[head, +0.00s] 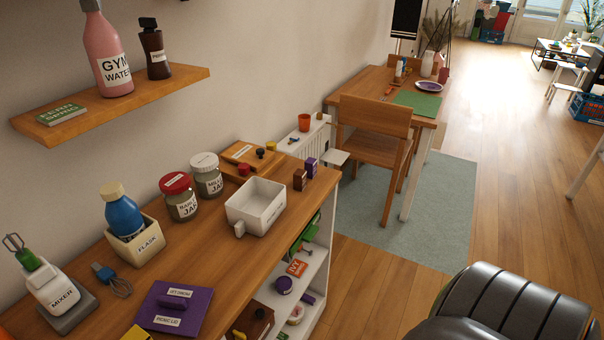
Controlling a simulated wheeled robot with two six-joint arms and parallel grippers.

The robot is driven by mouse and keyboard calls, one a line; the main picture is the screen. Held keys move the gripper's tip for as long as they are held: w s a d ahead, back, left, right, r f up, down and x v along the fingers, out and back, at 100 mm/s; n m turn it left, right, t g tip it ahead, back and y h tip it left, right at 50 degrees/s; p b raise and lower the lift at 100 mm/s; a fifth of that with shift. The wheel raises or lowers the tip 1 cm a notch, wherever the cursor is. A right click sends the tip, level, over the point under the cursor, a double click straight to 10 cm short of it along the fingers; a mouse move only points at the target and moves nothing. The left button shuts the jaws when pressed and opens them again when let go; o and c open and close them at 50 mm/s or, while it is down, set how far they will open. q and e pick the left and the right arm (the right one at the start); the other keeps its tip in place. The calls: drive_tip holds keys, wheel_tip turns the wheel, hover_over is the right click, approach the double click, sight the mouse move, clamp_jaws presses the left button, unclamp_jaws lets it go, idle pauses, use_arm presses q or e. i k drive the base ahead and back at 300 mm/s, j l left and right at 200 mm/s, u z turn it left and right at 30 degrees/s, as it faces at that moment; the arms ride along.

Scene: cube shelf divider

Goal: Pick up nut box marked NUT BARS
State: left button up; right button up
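I cannot read the words NUT BARS on anything in the head view. A brown box with a white label (254,321) sits low in the cube shelf at the bottom edge, partly cut off, and its label is too small to read. A small brown box (299,181) and a small purple box (312,167) stand at the far end of the wooden shelf top, with labels I cannot read. Neither of my grippers is in view.
A wall shelf (152,95) hangs above. A black padded form (500,305) fills the lower right. Wooden floor lies beyond.

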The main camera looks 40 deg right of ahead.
sight(299, 176)
drive_tip(key=i+l+u, duration=0.15)
drive_tip(key=l, duration=1.05)
drive_tip(key=i+l+u, duration=0.2)
drive_tip(key=l, duration=0.95)
drive_tip(key=k, duration=0.1)
